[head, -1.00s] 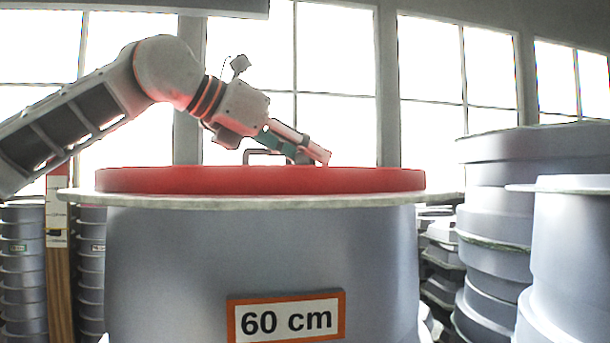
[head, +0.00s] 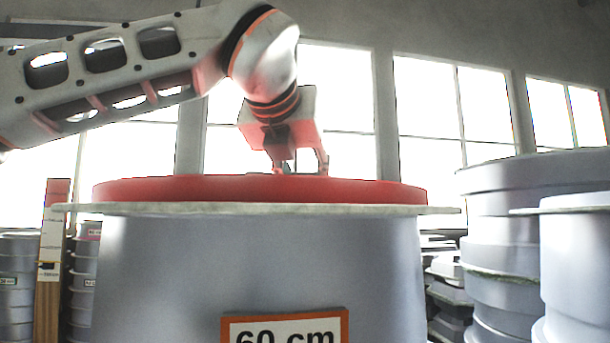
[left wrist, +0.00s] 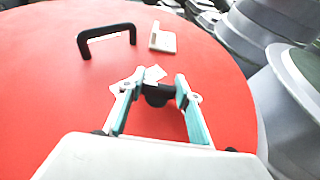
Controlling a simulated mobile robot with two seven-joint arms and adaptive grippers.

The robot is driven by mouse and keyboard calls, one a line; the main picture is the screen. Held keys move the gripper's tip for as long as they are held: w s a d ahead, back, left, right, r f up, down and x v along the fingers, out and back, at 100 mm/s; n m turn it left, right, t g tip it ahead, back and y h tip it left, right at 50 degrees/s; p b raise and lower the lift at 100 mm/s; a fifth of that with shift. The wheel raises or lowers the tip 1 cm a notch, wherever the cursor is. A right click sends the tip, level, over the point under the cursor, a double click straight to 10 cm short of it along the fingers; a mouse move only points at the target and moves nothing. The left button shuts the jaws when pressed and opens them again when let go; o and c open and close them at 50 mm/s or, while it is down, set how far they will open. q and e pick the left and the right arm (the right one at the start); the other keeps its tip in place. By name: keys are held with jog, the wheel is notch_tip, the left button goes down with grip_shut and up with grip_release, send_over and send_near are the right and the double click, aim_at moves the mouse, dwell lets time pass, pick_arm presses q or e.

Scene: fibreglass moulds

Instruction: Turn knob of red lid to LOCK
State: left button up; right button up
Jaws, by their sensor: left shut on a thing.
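The red lid (head: 150,188) lies on top of the grey mould marked 60 cm; its top face fills much of the left wrist view (left wrist: 50,110). The black knob (left wrist: 158,95) stands on the lid near its edge, with small white labels (left wrist: 153,74) beside it. My left gripper (left wrist: 160,80) points down at the lid with its teal-sided fingers on either side of the knob, shut on it. In the head view my left gripper (head: 302,165) is over the lid, right of its middle. The label text is too small to read. My right gripper is not in view.
A black handle (left wrist: 107,38) and a pale block (left wrist: 162,37) stand on the lid beyond the knob. The grey mould (head: 260,260) has a pale rim. Stacked grey moulds (head: 500,240) stand at the right, more at the left beside a wooden post (head: 47,310).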

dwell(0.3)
pick_arm(q)
jog(key=o, duration=1.1)
jog(key=shift+s, duration=0.1)
jog(key=v, duration=1.2)
jog(key=shift+d, duration=0.1)
